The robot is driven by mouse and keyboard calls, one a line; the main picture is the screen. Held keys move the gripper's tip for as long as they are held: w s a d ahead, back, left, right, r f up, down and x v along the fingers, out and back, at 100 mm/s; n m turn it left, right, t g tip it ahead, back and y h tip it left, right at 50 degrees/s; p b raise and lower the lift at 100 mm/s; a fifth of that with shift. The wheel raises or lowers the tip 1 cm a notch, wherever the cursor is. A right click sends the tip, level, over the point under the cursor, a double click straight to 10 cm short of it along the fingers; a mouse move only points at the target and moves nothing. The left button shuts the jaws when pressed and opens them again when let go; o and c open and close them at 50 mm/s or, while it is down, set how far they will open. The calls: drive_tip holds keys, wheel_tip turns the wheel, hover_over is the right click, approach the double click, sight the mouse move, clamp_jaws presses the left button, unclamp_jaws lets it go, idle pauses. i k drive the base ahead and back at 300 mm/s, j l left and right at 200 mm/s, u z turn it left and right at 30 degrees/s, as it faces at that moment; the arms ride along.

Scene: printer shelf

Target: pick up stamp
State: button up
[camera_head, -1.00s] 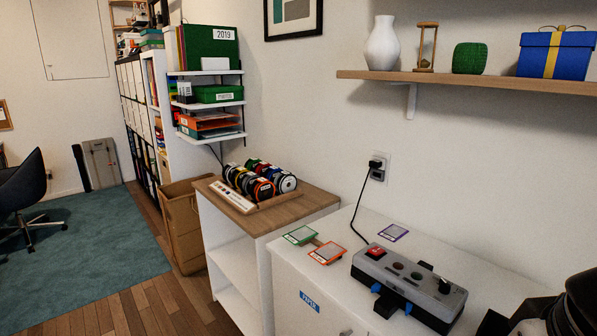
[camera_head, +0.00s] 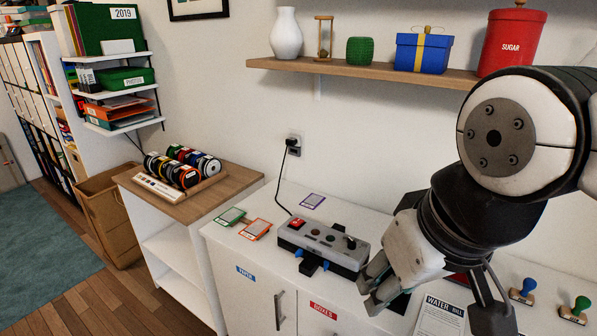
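Two stamps stand at the right end of the white cabinet top. One has a blue handle (camera_head: 526,287) and a wooden base; the other has a green handle (camera_head: 580,304) and sits at the right edge of the view. My gripper (camera_head: 434,308) hangs above the cabinet, left of both stamps and apart from them. Its fingers are spread wide with nothing visible between them. The gripper and arm hide part of the cabinet top, where a bit of a red thing (camera_head: 457,279) shows behind them.
A "WATER BILL" paper (camera_head: 440,318) lies below my gripper. A grey device with knobs (camera_head: 325,242) stands to its left, with several small cards (camera_head: 256,229) beyond. The wall shelf (camera_head: 370,70) above holds a vase, hourglass, blue gift box and red sugar canister (camera_head: 512,42).

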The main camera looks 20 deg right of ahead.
sight(524, 296)
drive_tip(key=z, duration=1.45)
